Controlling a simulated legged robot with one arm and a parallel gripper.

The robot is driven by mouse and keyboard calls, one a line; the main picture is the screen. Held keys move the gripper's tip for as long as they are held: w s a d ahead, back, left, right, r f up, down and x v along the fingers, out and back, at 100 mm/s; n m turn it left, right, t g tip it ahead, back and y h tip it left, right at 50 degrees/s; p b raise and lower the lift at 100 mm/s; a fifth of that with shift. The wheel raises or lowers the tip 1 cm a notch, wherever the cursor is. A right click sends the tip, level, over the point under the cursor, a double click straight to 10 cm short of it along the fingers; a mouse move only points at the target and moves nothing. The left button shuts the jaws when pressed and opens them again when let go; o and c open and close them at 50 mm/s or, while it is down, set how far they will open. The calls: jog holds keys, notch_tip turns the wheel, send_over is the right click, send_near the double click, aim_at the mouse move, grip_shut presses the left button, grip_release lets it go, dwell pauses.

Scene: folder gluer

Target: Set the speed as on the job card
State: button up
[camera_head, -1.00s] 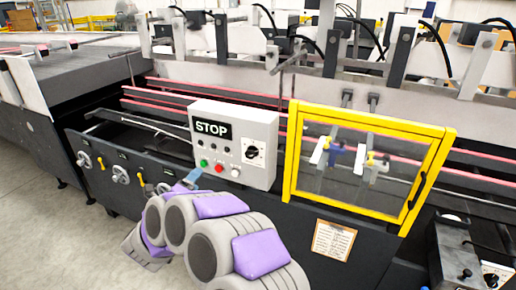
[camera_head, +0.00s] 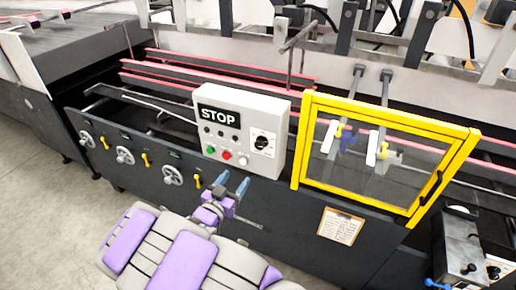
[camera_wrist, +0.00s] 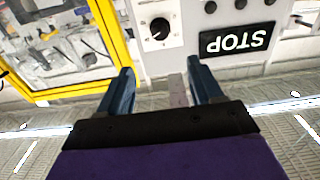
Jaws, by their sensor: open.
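The white control box (camera_head: 282,102) on the machine front has a black display reading STOP (camera_head: 219,118), green, red and white buttons below it, and a black rotary knob (camera_head: 261,142) on a white dial plate at its right. In the wrist view the box is upside down, with the knob (camera_wrist: 160,29) beyond the left finger. The job card (camera_head: 340,226) is fixed to the dark front panel below the yellow guard; its writing is too small to read. My gripper (camera_head: 232,182) is open and empty, below the box and apart from it. Its two blue fingers (camera_wrist: 157,82) frame the wrist view.
A yellow-framed clear guard (camera_head: 308,140) stands right of the box. Several handwheels (camera_head: 125,156) and yellow levers (camera_head: 146,160) line the front panel at left. A grey unit with black knobs (camera_head: 468,250) stands at the right. The floor at left is clear.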

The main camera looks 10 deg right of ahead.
aim_at(258, 147)
jog(key=b+x, duration=0.1)
jog(key=x, duration=1.5)
jog(key=shift+w+f, duration=0.1)
jog(key=shift+f, duration=0.05)
jog(key=shift+c, duration=0.3)
jog(key=c, duration=1)
jog(key=shift+p, duration=0.3)
jog(key=shift+r+n+p, duration=0.25)
jog(key=shift+n+p, duration=0.35)
jog(key=shift+p, duration=0.35)
jog(key=shift+f+n+p, duration=0.1)
jog(key=shift+n+p, duration=0.3)
jog(key=shift+p, duration=0.15)
